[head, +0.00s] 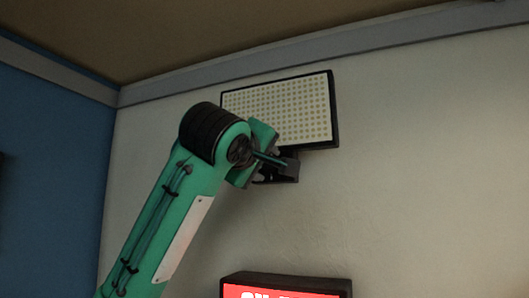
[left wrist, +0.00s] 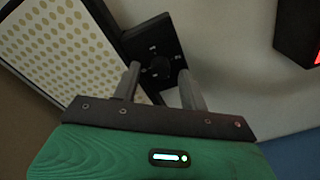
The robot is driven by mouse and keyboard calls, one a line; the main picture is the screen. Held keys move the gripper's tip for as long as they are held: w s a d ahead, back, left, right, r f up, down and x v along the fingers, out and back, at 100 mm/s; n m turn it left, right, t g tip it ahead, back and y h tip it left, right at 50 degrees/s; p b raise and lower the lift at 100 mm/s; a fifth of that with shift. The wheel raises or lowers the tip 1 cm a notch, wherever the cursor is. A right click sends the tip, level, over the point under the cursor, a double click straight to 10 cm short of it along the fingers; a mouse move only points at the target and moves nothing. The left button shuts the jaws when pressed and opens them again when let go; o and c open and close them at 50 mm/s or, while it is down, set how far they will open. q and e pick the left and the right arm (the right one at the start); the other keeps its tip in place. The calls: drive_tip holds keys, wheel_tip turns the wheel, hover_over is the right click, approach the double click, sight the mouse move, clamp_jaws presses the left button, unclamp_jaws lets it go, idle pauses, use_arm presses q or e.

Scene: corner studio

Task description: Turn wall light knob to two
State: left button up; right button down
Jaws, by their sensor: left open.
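The wall light (head: 285,108) is a dark-framed panel with rows of pale dots, mounted high on the wall. It also shows in the left wrist view (left wrist: 62,42). Below the panel is a small black control box (head: 290,168), with small pale marks on its face in the left wrist view (left wrist: 152,38). The dark round knob (left wrist: 160,67) sits on that face and is hard to make out; its setting cannot be read. My left gripper (left wrist: 159,70) is open, its two grey fingers on either side of the knob. I cannot tell whether they touch it. My right gripper is not in view.
A red lit sign (head: 285,290) in a dark box is on the wall below the light. The pale wall (head: 430,170) to the right is bare. A blue wall (head: 50,180) meets it at the left, under a brown ceiling (head: 160,40).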

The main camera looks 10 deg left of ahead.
use_arm(q)
drive_tip(key=shift+w+f, duration=0.1)
drive_tip(key=shift+w, duration=0.3)
clamp_jaws()
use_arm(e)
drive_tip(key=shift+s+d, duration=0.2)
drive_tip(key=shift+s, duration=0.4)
